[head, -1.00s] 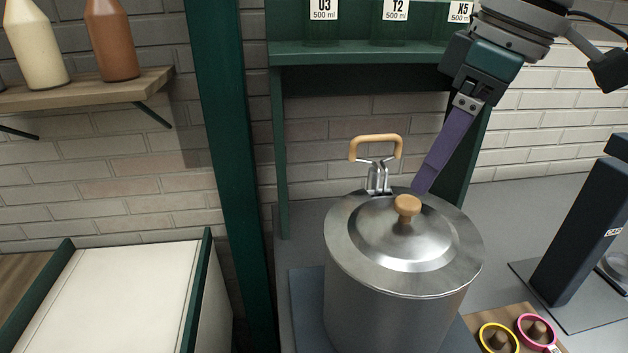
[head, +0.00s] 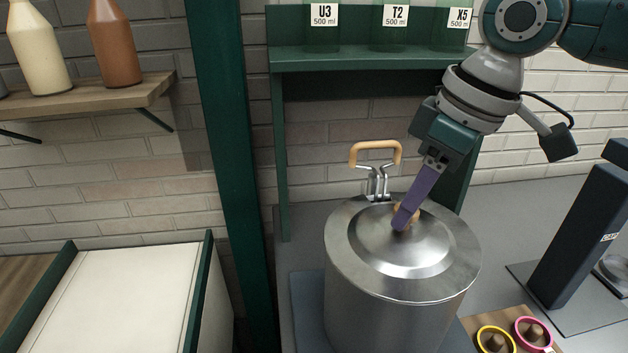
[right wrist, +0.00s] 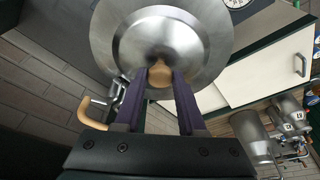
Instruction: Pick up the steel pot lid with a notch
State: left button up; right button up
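The steel pot lid (head: 440,270) lies flat on a tall steel pot (head: 385,325). Its round wooden knob (right wrist: 160,78) stands at its centre. My right gripper (head: 400,222) reaches down from the upper right, its purple fingers at the knob. In the right wrist view the knob is between the two fingertips, which stand apart; I cannot tell whether both touch it. In the head view a finger hides much of the knob. I cannot make out the notch clearly. My left gripper is not in view.
A wooden handle on steel prongs (head: 376,155) rises at the lid's back edge. A green shelf (head: 365,60) is behind. A dark upright stand (head: 580,235) and a board with a yellow ring (head: 496,340) and a pink ring (head: 532,333) are right of the pot.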

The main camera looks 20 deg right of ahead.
grip_shut()
dwell(0.9)
